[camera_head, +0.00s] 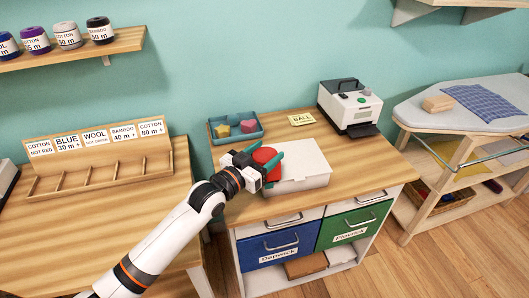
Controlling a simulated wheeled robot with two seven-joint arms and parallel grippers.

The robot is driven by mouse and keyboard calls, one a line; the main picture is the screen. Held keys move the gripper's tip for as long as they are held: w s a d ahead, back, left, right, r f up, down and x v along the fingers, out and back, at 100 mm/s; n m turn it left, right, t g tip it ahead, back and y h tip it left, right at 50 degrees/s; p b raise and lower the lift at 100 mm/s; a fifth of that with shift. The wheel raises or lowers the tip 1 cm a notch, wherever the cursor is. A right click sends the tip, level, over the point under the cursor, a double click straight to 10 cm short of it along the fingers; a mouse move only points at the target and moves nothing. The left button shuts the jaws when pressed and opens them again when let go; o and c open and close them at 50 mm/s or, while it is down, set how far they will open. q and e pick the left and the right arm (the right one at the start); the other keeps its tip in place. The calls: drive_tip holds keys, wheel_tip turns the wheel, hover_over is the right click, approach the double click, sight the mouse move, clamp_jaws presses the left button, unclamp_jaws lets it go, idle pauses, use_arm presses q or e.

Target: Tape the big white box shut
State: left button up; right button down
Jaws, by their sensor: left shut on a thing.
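The big white box (303,170) lies on the wooden worktop, its lid looking flat and down. My left gripper (270,163) is over the box's left part, its teal fingers shut on a red object (265,156). The red object is partly hidden by the gripper, so I cannot tell its full shape or whether it touches the box. I see no tape strip on the visible part of the lid. My right gripper is not in view.
A teal tray (236,128) with a yellow and a pink piece stands behind the box. A label card (301,119) and a white machine (348,105) are at the back. A wooden sorting rack (100,175) is left. The worktop's right front is clear.

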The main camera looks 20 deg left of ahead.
sight(276, 153)
use_arm(q)
drive_tip(key=p, duration=0.3)
drive_tip(key=shift+p, duration=0.35)
idle(4.3)
drive_tip(key=shift+d, duration=0.15)
drive_tip(key=shift+w+d, duration=0.4)
drive_tip(key=shift+d, duration=0.2)
drive_tip(key=shift+w+d, duration=0.35)
drive_tip(key=shift+d, duration=0.2)
drive_tip(key=shift+d, duration=0.1)
drive_tip(key=shift+w+d, duration=0.35)
drive_tip(key=shift+d, duration=0.25)
drive_tip(key=shift+w+d, duration=0.35)
drive_tip(key=shift+d, duration=0.2)
drive_tip(key=shift+w+d, duration=0.1)
drive_tip(key=shift+w+d, duration=0.4)
drive_tip(key=shift+d, duration=0.2)
drive_tip(key=shift+w+d, duration=0.35)
drive_tip(key=shift+d, duration=0.2)
